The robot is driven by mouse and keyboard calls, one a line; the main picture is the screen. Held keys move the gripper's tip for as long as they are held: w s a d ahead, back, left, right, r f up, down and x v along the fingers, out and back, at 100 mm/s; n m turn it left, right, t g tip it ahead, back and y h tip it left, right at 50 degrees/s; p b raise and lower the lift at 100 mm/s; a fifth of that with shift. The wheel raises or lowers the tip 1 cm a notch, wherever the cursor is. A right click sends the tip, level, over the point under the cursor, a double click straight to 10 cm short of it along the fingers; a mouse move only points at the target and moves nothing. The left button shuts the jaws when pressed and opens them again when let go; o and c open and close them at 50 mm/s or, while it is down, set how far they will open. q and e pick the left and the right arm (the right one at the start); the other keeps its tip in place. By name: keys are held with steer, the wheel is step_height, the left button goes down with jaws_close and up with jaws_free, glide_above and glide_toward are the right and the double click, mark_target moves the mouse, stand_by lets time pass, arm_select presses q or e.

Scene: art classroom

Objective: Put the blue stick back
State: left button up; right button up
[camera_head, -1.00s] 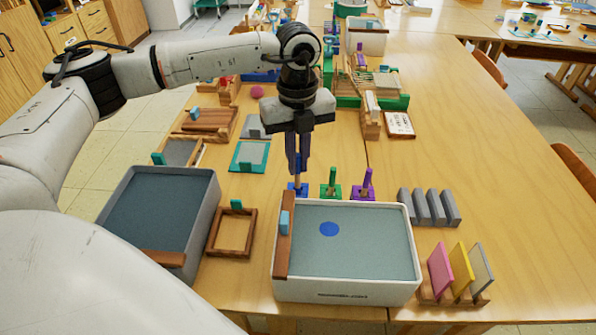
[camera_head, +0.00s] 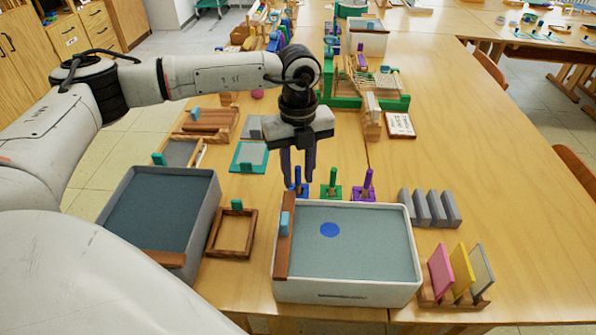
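The blue stick (camera_head: 298,176) stands upright in its blue base (camera_head: 304,191), behind the white-walled tray. My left gripper (camera_head: 298,180) points down over it. Its two dark fingers are apart, one on each side of the stick, and the stick's top shows between them. A green stick (camera_head: 332,178) and a purple stick (camera_head: 367,180) stand in their own bases just to the right. My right gripper is not in view.
The white-walled tray (camera_head: 345,292) with a blue-grey surface and blue disc stands in front of the bases. A grey tray (camera_head: 207,222) and small wooden frame (camera_head: 250,246) are left. Grey blocks (camera_head: 430,208) and coloured panels (camera_head: 460,268) are right.

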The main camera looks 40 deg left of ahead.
arm_select(q)
step_height(320, 180, up, 12)
steer(key=shift+r, duration=0.15)
stand_by(0.3)
